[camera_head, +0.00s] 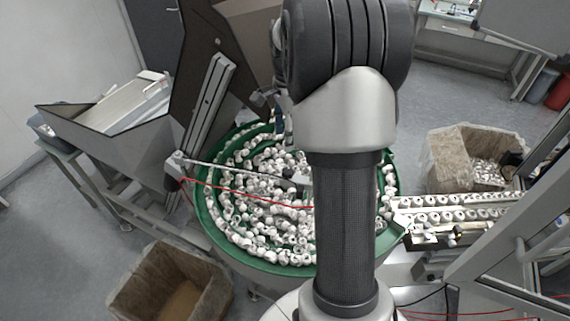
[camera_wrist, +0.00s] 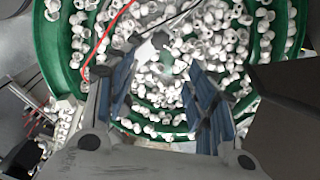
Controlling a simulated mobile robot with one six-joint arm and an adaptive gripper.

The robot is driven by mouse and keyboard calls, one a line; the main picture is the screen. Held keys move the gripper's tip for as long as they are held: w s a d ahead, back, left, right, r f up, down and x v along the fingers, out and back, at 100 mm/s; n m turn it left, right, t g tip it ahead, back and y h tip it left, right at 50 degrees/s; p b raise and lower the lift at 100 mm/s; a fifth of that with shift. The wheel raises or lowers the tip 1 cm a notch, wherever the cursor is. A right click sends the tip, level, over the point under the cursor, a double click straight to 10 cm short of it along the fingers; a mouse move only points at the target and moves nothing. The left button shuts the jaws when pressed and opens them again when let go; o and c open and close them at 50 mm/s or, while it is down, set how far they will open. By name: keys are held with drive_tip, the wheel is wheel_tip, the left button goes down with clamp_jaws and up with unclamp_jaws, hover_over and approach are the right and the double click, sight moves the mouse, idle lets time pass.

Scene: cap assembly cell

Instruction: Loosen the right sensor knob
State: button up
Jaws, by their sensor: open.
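My gripper (camera_wrist: 165,92) is open and empty in the wrist view, its two blue-grey pads spread above the green feeder bowl. In the head view, part of my gripper (camera_head: 279,128) shows beside my arm, over the bowl's back part. A thin metal rod (camera_head: 228,168) reaches over the bowl from a clamp (camera_head: 177,160) at the left. A small dark sensor block (camera_head: 291,184) is on the rod near my arm. In the wrist view, a pale block (camera_wrist: 152,46) lies beyond the fingertips, apart from them. I cannot make out which part is the right sensor knob.
The green bowl (camera_head: 206,215) is full of white caps, and a red cable crosses it. A conveyor (camera_head: 455,208) with caps leaves to the right. A metal hopper (camera_head: 100,118) stands left. Cardboard boxes stand at front left (camera_head: 150,280) and back right (camera_head: 450,160).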

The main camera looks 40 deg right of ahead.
sight(288, 171)
wheel_tip(288, 171, down, 14)
drive_tip(key=shift+r, duration=0.15)
idle(0.3)
drive_tip(key=c, duration=1.1)
drive_tip(key=shift+n, duration=0.4)
drive_tip(key=n+b, duration=0.1)
drive_tip(key=n, duration=0.8)
drive_tip(key=shift+n+b, duration=0.4)
drive_tip(key=n, duration=0.5)
drive_tip(key=shift+n, duration=0.3)
drive_tip(key=n, duration=0.4)
drive_tip(key=shift+n+b, duration=0.3)
